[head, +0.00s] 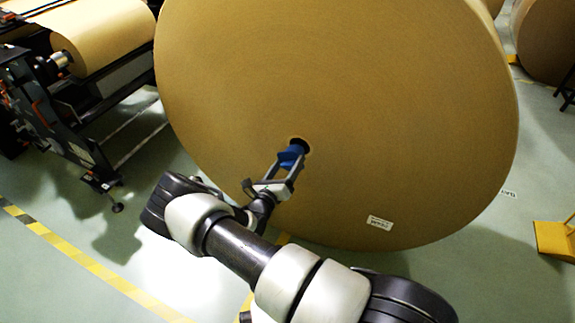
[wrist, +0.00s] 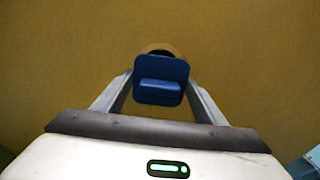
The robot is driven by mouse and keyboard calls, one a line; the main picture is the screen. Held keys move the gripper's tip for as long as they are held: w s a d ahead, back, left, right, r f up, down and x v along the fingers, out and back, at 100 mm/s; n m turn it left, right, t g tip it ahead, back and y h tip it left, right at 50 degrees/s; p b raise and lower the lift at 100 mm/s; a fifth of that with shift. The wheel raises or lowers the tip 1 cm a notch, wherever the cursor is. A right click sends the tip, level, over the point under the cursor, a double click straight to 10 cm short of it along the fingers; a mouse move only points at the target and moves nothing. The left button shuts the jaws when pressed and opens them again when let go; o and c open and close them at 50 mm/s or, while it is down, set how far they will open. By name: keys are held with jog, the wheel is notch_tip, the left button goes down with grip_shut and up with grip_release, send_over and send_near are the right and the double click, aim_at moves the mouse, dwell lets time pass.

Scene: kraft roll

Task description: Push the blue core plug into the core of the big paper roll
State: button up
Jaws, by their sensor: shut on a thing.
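The big brown paper roll (head: 340,90) fills the middle of the head view, its flat end facing me. Its dark core hole (head: 302,144) is near the middle of that end. My gripper (head: 289,164) is shut on the blue core plug (head: 290,154), right at the hole. In the wrist view the plug (wrist: 160,78) sits between the two fingers, its square flange and raised grip facing me. The top of the dark core (wrist: 161,52) shows just above the flange. The flange hides the plug's front, so I cannot tell whether it has entered the core.
A machine with a smaller paper roll (head: 100,35) stands at the left. A yellow wedge (head: 553,240) lies on the floor at the right, and another large roll (head: 548,40) stands behind. A yellow floor line (head: 90,270) runs along the lower left.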

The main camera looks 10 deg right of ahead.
jog(key=shift+w+d, duration=0.1)
jog(key=shift+w, duration=0.05)
jog(key=shift+w+d+b, duration=0.3)
jog(key=shift+w+d, duration=0.15)
jog(key=shift+w, duration=0.15)
jog(key=shift+w+d, duration=0.3)
jog(key=shift+w, duration=0.15)
jog(key=shift+w+d+b, duration=0.25)
jog(key=shift+w+b, duration=0.05)
jog(key=shift+b, duration=0.05)
jog(key=shift+w+d, duration=0.25)
jog(key=shift+w, duration=0.15)
dwell(0.5)
jog(key=shift+w+d+b, duration=0.25)
jog(key=shift+w+b, duration=0.05)
jog(key=shift+w+d, duration=0.25)
jog(key=shift+w, duration=0.15)
jog(key=shift+w, duration=0.1)
jog(key=shift+w+d+r, duration=0.1)
dwell(0.3)
